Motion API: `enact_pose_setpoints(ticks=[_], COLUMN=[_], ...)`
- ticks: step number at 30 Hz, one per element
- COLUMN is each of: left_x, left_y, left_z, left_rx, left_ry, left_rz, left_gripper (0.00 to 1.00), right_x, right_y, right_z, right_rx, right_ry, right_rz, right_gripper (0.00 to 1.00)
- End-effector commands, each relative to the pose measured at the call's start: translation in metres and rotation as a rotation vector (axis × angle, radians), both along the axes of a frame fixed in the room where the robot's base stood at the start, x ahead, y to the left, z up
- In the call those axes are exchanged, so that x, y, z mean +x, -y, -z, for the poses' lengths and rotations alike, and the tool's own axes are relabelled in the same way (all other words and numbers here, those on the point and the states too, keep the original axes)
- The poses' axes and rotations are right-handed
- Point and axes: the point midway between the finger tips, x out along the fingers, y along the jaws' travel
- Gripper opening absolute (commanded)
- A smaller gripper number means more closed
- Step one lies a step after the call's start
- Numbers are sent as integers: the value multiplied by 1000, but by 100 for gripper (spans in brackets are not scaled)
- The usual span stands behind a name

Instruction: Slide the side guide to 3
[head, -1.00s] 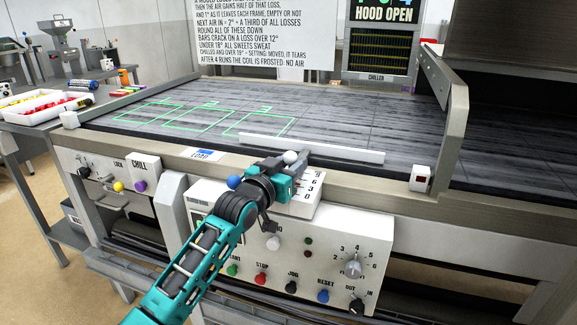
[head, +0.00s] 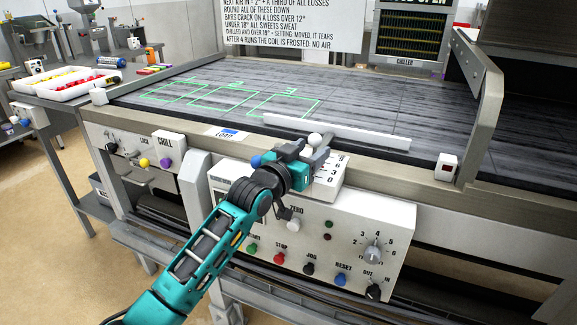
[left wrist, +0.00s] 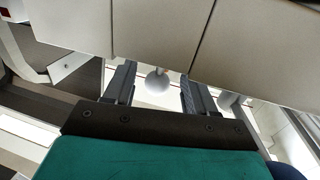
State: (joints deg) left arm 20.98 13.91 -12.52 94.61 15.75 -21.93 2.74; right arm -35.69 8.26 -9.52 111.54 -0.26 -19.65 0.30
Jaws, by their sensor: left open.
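The side guide, a long white bar (head: 337,132), lies along the dark belt near its front edge. A white ball knob (head: 314,140) stands at the top of a white scale plate (head: 328,172) marked with numbers, partly hidden by my gripper. My left gripper (head: 308,150) is open, its fingers at the white knob. In the left wrist view a pale ball (left wrist: 158,82) shows between the two spread fingers (left wrist: 155,88), with no visible grip on it. A second pale ball (left wrist: 228,99) shows right of the fingers. My right gripper is not in view.
A blue ball knob (head: 256,161) sits just left of my gripper. Below is a control panel (head: 335,215) with several buttons and dials. A metal side post (head: 485,110) rises at the right. Green outlined frames (head: 222,98) mark the otherwise clear belt.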

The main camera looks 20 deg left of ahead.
Motion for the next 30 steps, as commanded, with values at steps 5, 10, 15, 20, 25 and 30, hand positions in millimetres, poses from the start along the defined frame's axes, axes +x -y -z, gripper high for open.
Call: enact_pose_setpoints(ticks=[5, 10, 15, 20, 25, 30], left_x=[-36, -68, -90, -99, -101, -101], left_y=[-9, -16, -21, -24, -24, -24], left_z=[1, 1, 1, 0, 0, 0], left_rx=[1, 2, 2, 1, 1, 1], left_ry=[-2, -1, -1, 0, 0, 0], left_rz=[0, 0, 0, 0, 0, 0], left_gripper=[55, 55, 55, 55, 55, 55], right_x=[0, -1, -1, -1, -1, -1], right_y=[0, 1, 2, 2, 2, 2], right_z=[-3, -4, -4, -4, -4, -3], right_rx=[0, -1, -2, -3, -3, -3], right_ry=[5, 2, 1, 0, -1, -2], right_rz=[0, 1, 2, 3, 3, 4], right_gripper=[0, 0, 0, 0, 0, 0])
